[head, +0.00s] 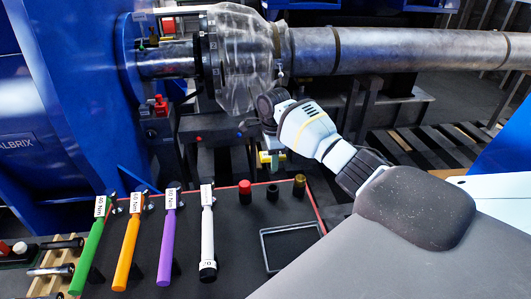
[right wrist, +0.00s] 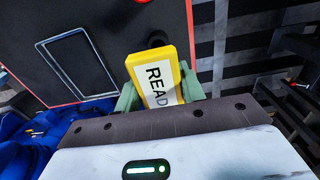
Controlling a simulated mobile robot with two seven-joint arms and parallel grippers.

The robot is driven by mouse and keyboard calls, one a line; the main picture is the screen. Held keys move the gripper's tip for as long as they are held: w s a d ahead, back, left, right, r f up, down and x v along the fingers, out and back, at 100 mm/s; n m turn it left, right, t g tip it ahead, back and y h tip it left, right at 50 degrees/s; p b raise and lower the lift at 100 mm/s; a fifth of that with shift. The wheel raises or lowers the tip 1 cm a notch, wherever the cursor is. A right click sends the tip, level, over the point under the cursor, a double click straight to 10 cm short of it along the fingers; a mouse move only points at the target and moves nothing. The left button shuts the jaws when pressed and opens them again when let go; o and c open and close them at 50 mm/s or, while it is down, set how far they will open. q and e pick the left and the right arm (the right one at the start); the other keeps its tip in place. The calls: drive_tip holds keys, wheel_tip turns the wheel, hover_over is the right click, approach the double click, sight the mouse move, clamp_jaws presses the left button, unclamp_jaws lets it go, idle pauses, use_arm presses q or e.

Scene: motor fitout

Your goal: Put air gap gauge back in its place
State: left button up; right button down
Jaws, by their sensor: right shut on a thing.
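The air gap gauge is a yellow block (right wrist: 141,66) with a white label reading "READ"; the rest of the label is hidden. My right gripper (right wrist: 160,92) is shut on it, with a green finger on each side. In the head view a small part of the yellow gauge (head: 264,157) shows below my right gripper (head: 272,159), beyond the far edge of the black tool board (head: 235,270). An empty rectangular outlined place (head: 263,251) is on the board at the right; it also shows in the right wrist view (right wrist: 48,62). My left gripper is not in view.
Green (head: 92,250), orange (head: 127,255), purple (head: 167,250) and white (head: 207,235) handled tools lie on the board. Red (head: 245,192), black (head: 272,193) and gold (head: 299,185) small pieces stand along its far edge. A shaft with a clear guard (head: 240,60) runs above.

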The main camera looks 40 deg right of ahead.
drive_tip(key=shift+s+r, duration=0.15)
drive_tip(key=shift+s, duration=0.2)
drive_tip(key=shift+w, duration=0.1)
drive_tip(key=shift+f, duration=0.25)
drive_tip(key=shift+f+b, duration=0.3)
drive_tip(key=shift+f, duration=2.3)
drive_tip(key=shift+f, duration=1.8)
idle(0.7)
drive_tip(key=c, duration=0.8)
unclamp_jaws()
drive_tip(key=shift+o, duration=0.2)
